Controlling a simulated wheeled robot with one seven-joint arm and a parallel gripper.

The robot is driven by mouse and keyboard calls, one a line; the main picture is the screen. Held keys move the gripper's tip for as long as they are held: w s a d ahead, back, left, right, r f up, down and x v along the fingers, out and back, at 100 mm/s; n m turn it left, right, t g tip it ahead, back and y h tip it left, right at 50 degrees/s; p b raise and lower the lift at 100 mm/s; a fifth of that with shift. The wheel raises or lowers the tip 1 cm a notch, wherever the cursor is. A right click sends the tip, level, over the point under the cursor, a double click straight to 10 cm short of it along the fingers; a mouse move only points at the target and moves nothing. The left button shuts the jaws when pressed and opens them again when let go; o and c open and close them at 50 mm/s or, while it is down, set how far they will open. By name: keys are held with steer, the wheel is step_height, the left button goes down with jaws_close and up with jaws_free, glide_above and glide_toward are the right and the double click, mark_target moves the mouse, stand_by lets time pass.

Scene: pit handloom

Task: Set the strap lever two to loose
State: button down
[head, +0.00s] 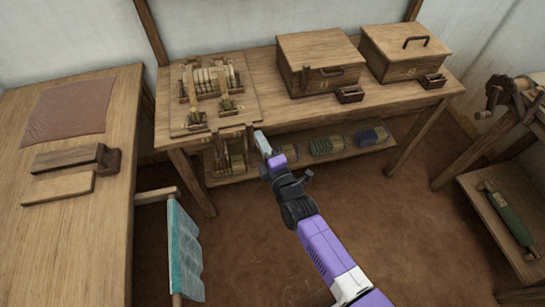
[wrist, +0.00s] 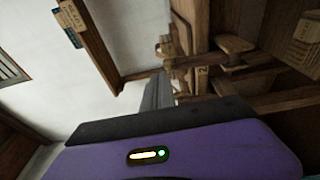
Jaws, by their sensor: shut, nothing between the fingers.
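My gripper (head: 264,146) is shut and empty, in front of the bench's front edge in the head view. In the wrist view its grey fingers (wrist: 157,95) point toward wooden parts at upper right. There a wooden lever with a rounded end (wrist: 180,63) sits beside a plate that seems to read 2 (wrist: 203,71); a gap to the fingers cannot be judged. In the head view a wooden frame with upright pieces (head: 228,152) hangs at the bench front, just left of my gripper. Which piece is strap lever two, and its setting, I cannot tell from the head view.
The bench (head: 265,110) carries a board with a small wooden mechanism (head: 208,85) and two lidded boxes, one in the middle (head: 318,60) and one at right (head: 405,50). Several bundles (head: 328,146) lie on the lower shelf. A teal cloth (head: 184,250) hangs at left. The floor is open.

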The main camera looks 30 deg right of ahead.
steer(key=s+r, duration=0.2)
steer(key=s, duration=0.6)
steer(key=shift+a+r, duration=0.35)
steer(key=shift+a, duration=0.1)
steer(key=s+a+r+m+g, duration=0.1)
steer(key=s+r+m, duration=0.2)
steer(key=s, duration=0.8)
steer(key=s+a+r+m+g+y, duration=0.1)
steer(key=s+r+m, duration=0.3)
steer(key=s+m, duration=0.4)
steer(key=s+a+r+m+g+y, duration=0.1)
steer(key=s+r+m, duration=0.2)
steer(key=s, duration=1.1)
steer(key=m, duration=0.2)
steer(key=shift+s+a+r+m, duration=0.2)
steer(key=shift+s+r+m, duration=0.1)
steer(key=shift+s+r, duration=0.1)
